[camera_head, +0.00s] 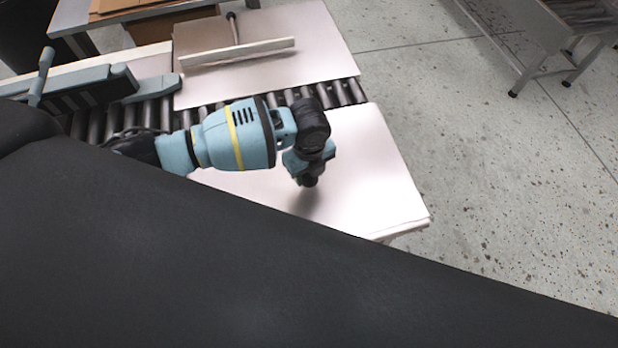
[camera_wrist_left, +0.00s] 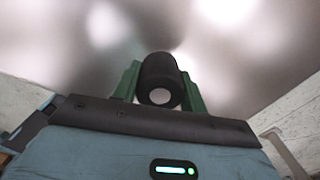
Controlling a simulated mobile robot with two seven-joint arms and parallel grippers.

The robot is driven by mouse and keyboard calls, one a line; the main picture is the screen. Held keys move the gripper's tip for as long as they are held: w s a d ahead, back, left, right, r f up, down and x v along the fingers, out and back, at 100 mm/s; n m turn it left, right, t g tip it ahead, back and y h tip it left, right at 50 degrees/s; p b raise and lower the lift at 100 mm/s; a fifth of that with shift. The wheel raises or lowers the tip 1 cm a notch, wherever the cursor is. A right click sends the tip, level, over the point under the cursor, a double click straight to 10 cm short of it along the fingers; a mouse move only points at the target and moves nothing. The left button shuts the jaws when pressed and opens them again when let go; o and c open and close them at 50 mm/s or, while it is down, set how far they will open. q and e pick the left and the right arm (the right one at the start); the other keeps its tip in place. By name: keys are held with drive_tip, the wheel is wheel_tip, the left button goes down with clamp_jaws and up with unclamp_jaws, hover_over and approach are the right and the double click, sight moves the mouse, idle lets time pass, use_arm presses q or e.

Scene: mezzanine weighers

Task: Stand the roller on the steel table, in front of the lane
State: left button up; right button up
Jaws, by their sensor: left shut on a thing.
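My left gripper (camera_head: 308,172) is over the pale steel table (camera_head: 372,175), on the near side of the lane of dark rollers (camera_head: 345,92). In the left wrist view its green fingers (camera_wrist_left: 160,88) are shut on the roller (camera_wrist_left: 162,68), a short black cylinder with a pale round end. In the head view the roller is hard to tell from the dark gripper. A dark shadow lies on the table below it. I cannot tell whether the roller touches the table. My right gripper is not in view.
Cardboard (camera_head: 170,22) is at the back left. The table is bare right of my gripper, up to its right edge. Another stand (camera_head: 548,45) is at the upper right, across open floor.

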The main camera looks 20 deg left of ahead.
sight(309, 180)
use_arm(q)
drive_tip(key=shift+s+f, duration=0.1)
drive_tip(key=shift+f, duration=1.6)
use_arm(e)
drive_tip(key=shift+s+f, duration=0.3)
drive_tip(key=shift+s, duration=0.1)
use_arm(q)
drive_tip(key=shift+f, duration=0.1)
drive_tip(key=shift+f, duration=0.1)
drive_tip(key=o, duration=1)
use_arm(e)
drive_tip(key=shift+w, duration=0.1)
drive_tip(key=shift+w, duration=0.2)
use_arm(q)
drive_tip(key=shift+r, duration=0.45)
wheel_tip(309, 180, up, 10)
drive_tip(key=shift+r+p, duration=0.1)
drive_tip(key=shift+p, duration=0.6)
drive_tip(key=shift+r, duration=0.65)
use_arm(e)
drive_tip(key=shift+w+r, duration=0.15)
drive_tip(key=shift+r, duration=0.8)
